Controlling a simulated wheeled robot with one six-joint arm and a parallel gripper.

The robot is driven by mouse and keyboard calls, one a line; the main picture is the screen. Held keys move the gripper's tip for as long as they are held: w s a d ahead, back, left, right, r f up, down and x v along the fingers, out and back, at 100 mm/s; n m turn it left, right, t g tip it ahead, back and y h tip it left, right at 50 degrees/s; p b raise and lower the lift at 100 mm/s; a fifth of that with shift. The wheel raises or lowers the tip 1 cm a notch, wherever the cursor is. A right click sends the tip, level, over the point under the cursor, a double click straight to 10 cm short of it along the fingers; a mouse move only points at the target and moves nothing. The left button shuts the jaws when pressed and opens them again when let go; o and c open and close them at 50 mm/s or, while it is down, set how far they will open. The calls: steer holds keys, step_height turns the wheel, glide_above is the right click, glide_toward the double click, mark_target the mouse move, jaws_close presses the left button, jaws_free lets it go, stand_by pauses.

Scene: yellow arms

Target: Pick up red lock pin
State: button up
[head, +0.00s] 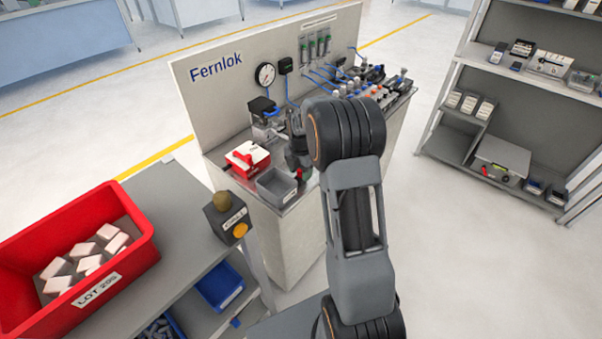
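My arm reaches over the grey bench of the Fernlok panel, and its wrist hides part of the bench. My gripper (298,158) points down near the right rim of a small grey bin (268,196). A small red thing (299,173), which may be the red lock pin, shows just below the gripper. It is too small to tell whether the gripper touches it or whether it stands in the bin or beside it. The finger gap is not clear. A red block with a white top and a red handle (247,157) sits to the left of the bin.
The Fernlok back panel (240,85) rises behind the bench, with a gauge (265,75), blue tubes and fittings. A red crate (137,262) of pale blocks and a dark button box (227,217) stand on the near-left table. Shelves (530,120) stand at right; the floor between is clear.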

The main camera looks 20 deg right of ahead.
jaws_close()
steer(key=shift+r, duration=0.1)
steer(key=shift+r, duration=0.45)
step_height(320, 180, up, 2)
steer(key=shift+r, duration=0.2)
steer(key=s+d+r+b, duration=0.2)
steer(key=s+d+r, duration=0.3)
steer(key=s+r, duration=0.4)
steer(key=s, duration=0.4)
steer(key=shift+d+r, duration=0.15)
steer(key=shift+r, duration=0.15)
